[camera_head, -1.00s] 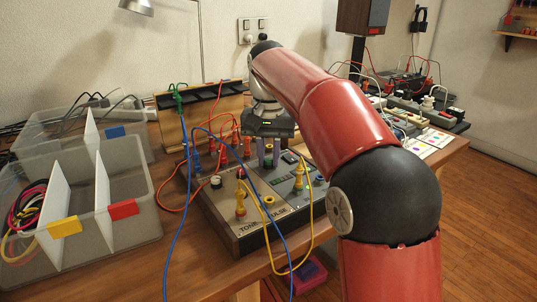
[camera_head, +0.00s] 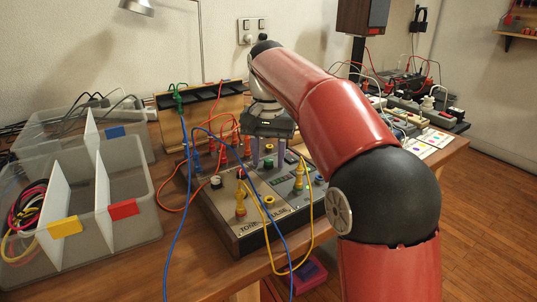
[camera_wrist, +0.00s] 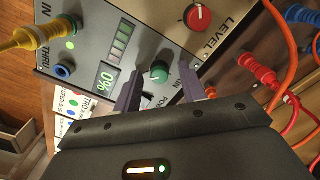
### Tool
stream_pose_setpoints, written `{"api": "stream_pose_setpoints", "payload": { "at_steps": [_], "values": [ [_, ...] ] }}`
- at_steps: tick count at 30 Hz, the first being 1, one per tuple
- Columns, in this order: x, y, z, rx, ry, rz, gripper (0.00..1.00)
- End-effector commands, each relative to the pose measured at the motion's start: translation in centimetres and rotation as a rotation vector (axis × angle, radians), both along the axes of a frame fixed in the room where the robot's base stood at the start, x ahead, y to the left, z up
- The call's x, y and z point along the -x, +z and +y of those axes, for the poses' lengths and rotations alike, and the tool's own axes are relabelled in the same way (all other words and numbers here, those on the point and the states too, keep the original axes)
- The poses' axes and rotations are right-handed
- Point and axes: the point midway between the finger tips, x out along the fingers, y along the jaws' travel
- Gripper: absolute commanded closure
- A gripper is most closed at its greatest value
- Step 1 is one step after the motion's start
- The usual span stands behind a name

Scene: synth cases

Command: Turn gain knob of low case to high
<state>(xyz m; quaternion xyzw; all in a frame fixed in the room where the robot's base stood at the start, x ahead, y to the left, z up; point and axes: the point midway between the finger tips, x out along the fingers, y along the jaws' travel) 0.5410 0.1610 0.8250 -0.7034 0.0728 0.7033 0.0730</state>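A low case (camera_head: 232,235) with a sloping panel stands at the table's front edge; part of its front lettering reads "PULSE". My gripper (camera_head: 268,162) points down over the back of its panel. In the wrist view my gripper (camera_wrist: 160,88) is open, with one finger on each side of a green knob (camera_wrist: 160,72). A gap shows between knob and fingers; I cannot tell how deep they reach. The label by this knob is partly hidden, and no "gain" label is readable. A small display (camera_wrist: 107,82) beside it reads 0%.
Yellow plugs (camera_head: 240,200) and looping blue and yellow cables stand around the case. A divided clear bin (camera_head: 130,228) is at the left, a wooden rack (camera_head: 205,115) behind. More cases stand at the right.

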Motion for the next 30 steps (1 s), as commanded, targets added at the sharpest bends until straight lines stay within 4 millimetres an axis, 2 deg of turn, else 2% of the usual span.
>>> {"api": "stream_pose_setpoints", "payload": {
  "at_steps": [8,21,30],
  "values": [
    [0.0,0.3,0.0,0.000,0.000,-0.001,0.59],
    [-0.1,6.4,0.0,0.000,0.000,-0.001,0.59],
    [0.0,7.8,0.0,0.000,0.000,0.000,0.59]
  ]
}}
